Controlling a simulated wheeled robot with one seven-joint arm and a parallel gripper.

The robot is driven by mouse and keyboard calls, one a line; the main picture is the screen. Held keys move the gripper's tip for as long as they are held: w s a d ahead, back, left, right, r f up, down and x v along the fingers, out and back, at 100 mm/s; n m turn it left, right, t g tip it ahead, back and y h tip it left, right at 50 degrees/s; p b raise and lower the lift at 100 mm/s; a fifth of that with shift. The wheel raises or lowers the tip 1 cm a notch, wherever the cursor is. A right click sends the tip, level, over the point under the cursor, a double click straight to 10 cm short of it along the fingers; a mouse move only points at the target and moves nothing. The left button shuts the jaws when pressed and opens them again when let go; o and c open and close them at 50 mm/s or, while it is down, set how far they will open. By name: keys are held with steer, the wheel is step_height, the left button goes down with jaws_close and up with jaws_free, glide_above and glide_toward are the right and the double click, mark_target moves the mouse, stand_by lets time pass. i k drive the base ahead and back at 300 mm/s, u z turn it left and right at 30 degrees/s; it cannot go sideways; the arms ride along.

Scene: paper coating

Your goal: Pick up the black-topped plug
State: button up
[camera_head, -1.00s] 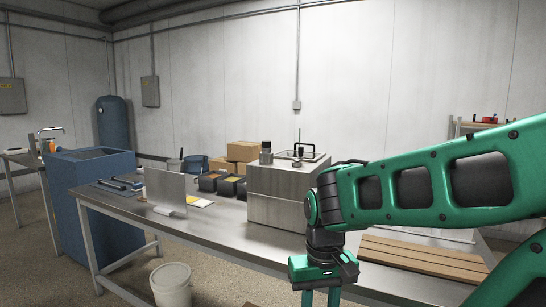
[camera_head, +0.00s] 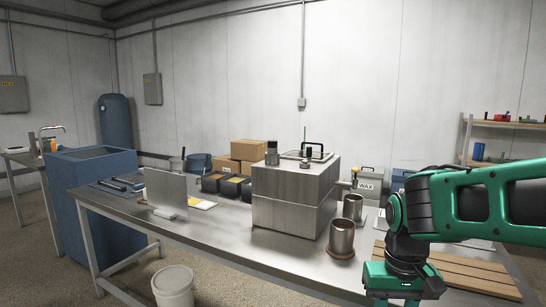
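A small grey cylinder with a dark top (camera_head: 272,153) stands on the metal box (camera_head: 292,207) on the steel table; it may be the black-topped plug, but it is too small to be sure. A lid with a black arched handle (camera_head: 313,152) lies to its right on the same box. My gripper (camera_head: 397,300) hangs at the bottom right, to the right of the box and well away from the cylinder. Its fingers are cut off by the lower picture edge, so its opening and anything between them are hidden.
Two metal cups (camera_head: 341,238) stand right of the box, with a can marked WAX (camera_head: 367,184) behind. A slatted wooden board (camera_head: 462,274) lies beneath my arm.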

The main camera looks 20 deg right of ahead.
mark_target(272, 144)
steer(key=z, duration=0.05)
steer(key=i, duration=1)
steer(key=u, duration=0.05)
